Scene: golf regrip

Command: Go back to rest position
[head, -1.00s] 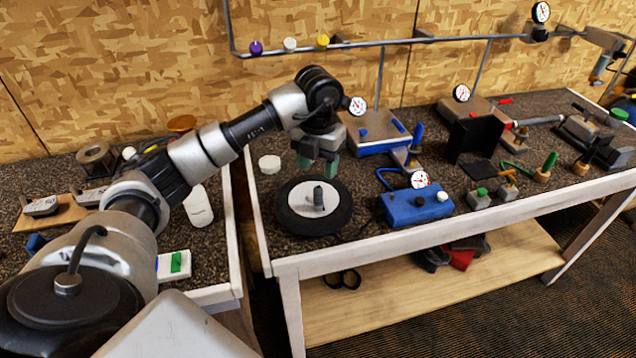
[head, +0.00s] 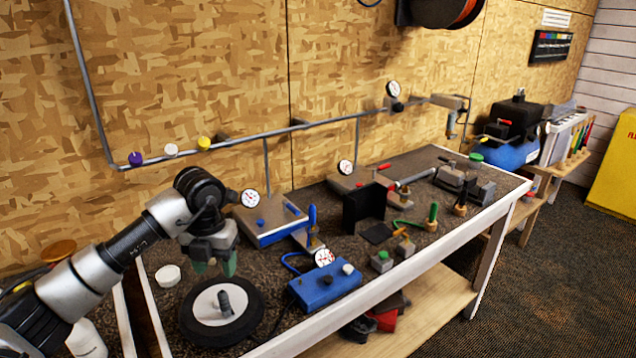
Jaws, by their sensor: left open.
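My left gripper (head: 216,268) hangs from the arm that comes in from the left. Its greenish fingers point down, open, with nothing seen between them. It is above the far side of a round black disc (head: 256,314) with a pale centre and a short dark grey post (head: 225,303). The fingers look apart from the post. My right gripper is not in view.
A blue box (head: 325,288) with a gauge stands right of the disc. A white round lid (head: 168,275) lies left of the disc. A pipe (head: 300,127) runs along the wall.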

